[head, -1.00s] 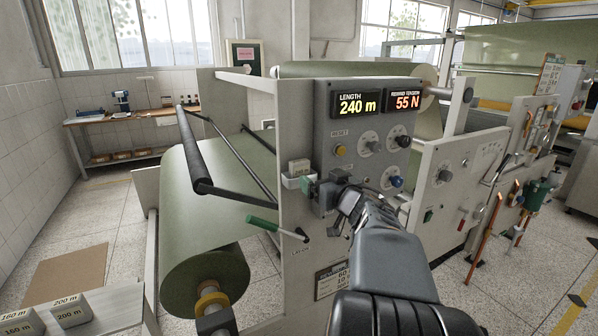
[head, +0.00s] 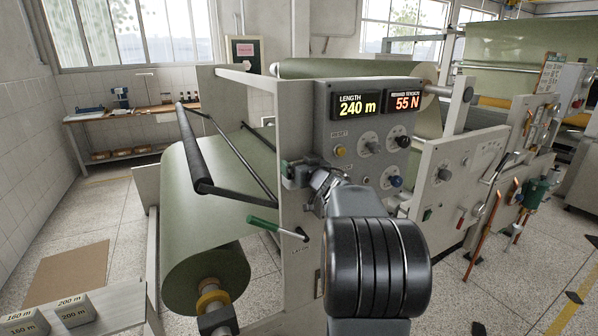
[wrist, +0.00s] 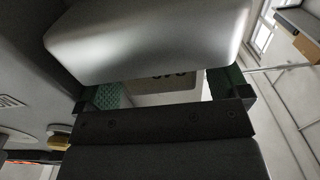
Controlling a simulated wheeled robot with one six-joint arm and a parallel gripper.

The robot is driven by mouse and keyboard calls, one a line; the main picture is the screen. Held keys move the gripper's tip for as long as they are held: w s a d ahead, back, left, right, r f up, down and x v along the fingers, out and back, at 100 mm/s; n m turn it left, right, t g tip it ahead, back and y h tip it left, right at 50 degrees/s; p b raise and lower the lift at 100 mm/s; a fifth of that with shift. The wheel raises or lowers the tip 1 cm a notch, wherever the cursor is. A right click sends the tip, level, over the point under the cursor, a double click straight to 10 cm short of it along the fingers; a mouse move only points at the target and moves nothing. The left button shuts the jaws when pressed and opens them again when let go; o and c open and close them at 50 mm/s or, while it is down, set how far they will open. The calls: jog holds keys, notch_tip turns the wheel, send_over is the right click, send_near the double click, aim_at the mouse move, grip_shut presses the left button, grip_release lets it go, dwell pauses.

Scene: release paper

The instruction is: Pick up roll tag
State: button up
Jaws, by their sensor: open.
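The roll tag (wrist: 162,97) is a pale block with dark print, only partly visible in the wrist view. My gripper (wrist: 166,87) is open, with a green pad on each side of the tag. I cannot tell whether either pad touches it. In the head view my gripper (head: 296,171) is at the left side of the grey control panel (head: 325,120), where it hides the tag and its holder. A large silver-grey rounded body covers the upper part of the wrist view.
The green roll (head: 205,230) stands left of the panel, with a black bar (head: 195,150) above it. A green-handled lever (head: 265,224) sticks out just below my gripper. Tag blocks marked 160 m and 200 m (head: 73,312) lie on a ledge at the lower left.

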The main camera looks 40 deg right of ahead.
jog(key=shift+w, duration=0.45)
jog(key=shift+c, duration=0.4)
jog(key=c, duration=0.9)
